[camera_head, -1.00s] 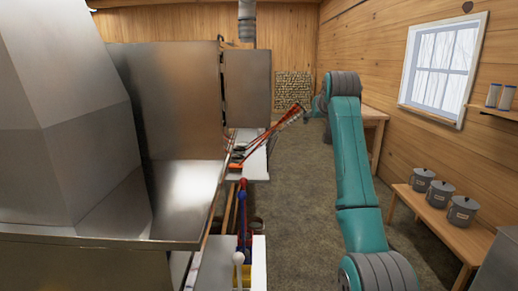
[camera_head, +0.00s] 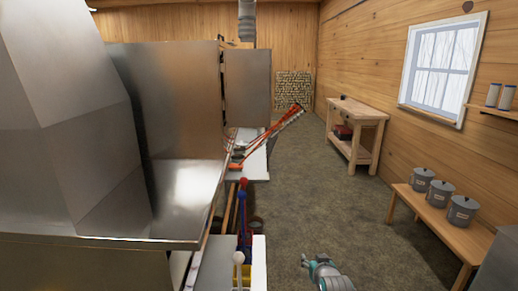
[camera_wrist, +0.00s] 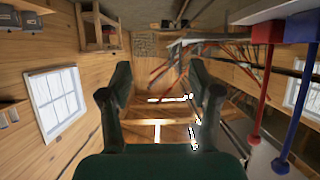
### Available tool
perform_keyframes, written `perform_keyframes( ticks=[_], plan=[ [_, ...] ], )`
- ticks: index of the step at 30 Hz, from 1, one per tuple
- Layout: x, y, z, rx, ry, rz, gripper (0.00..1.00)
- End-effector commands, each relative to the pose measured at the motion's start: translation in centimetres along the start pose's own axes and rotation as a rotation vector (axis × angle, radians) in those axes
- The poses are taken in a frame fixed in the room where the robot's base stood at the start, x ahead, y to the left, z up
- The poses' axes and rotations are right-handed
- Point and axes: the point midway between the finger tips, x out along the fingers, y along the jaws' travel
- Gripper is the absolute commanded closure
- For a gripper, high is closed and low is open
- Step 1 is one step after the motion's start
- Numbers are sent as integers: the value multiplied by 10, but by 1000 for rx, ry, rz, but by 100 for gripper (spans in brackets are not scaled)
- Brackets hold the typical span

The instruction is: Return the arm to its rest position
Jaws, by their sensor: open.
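My gripper (camera_wrist: 160,74) shows in the wrist view with its two dark fingers spread apart and nothing between them. The wrist view is upside down, with the ceiling low in the picture and the floor at the top. In the head view, only a small teal and grey piece of my arm (camera_head: 326,275) shows at the bottom edge, right of centre, above the floor. The rest of the arm is out of that view.
The metal evaporator (camera_head: 180,120) fills the left. Rods with red and blue ends (camera_head: 242,205) stand beside it, also close on the right in the wrist view (camera_wrist: 268,35). A bench (camera_head: 440,222) with lidded pots and a wooden table (camera_head: 362,112) line the right. The floor between is clear.

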Motion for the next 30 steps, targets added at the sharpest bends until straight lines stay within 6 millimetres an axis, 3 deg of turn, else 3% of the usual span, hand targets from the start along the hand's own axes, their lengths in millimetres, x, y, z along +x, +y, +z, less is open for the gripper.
perform_keyframes(
  ticks=[1,6,15,24,30],
  plan=[
    [-8,0,26,0,-2,0,37],
    [-38,0,94,0,15,0,37],
    [-112,0,196,0,45,0,37],
    [-205,0,271,0,73,0,37],
    [-275,0,304,0,92,0,37]
  ],
)
